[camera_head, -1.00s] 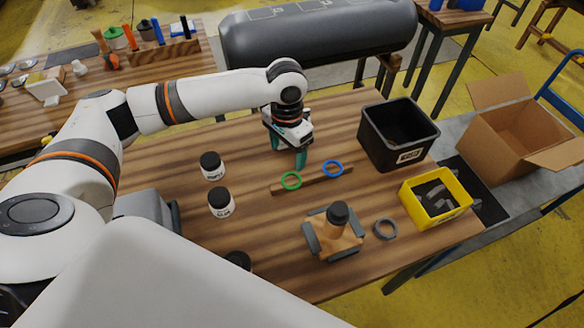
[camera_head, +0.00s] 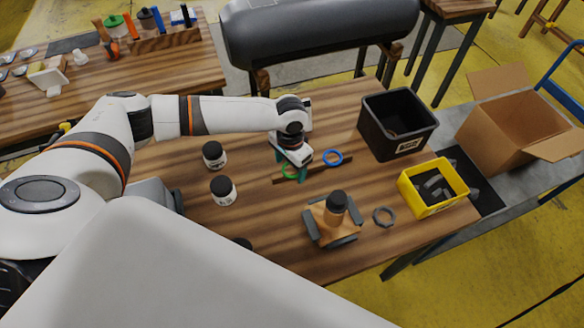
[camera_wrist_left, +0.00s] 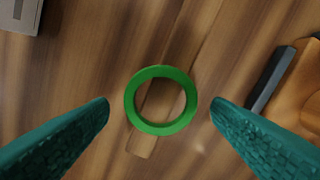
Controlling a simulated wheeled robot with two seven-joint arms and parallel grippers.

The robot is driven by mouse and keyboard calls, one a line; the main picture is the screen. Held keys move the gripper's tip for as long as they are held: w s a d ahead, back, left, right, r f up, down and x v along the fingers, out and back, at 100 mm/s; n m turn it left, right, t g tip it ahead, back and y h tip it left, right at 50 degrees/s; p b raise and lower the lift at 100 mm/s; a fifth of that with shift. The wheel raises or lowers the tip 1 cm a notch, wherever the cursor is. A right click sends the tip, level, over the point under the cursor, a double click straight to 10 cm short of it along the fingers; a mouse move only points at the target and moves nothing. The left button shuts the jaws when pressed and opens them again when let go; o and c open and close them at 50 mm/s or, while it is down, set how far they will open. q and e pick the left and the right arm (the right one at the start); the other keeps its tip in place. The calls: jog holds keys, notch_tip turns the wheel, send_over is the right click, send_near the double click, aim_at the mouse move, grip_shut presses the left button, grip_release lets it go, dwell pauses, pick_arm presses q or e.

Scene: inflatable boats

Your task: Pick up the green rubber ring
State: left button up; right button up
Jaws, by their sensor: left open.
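The green rubber ring (camera_wrist_left: 188,119) lies flat on a thin wooden strip on the table in the left wrist view. In the head view the green ring (camera_head: 285,170) is partly hidden by my left gripper (camera_head: 296,176). In the left wrist view my left gripper (camera_wrist_left: 160,112) is open, with one teal finger on each side of the ring and gaps between. I cannot tell the exact height of the fingertips above it. My right gripper is not in view.
A blue ring (camera_head: 333,157) lies right beside the green one on the strip. A black bin (camera_head: 418,146), a yellow bin (camera_head: 430,206), a grey ring (camera_head: 383,216), a clamp-like fixture (camera_head: 322,228) and white jars (camera_head: 215,161) stand around on the table (camera_head: 270,235).

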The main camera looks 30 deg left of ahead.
pick_arm(q)
jog(key=shift+f+p, duration=0.25)
jog(key=shift+p, duration=0.05)
dwell(0.5)
jog(key=c, duration=0.7)
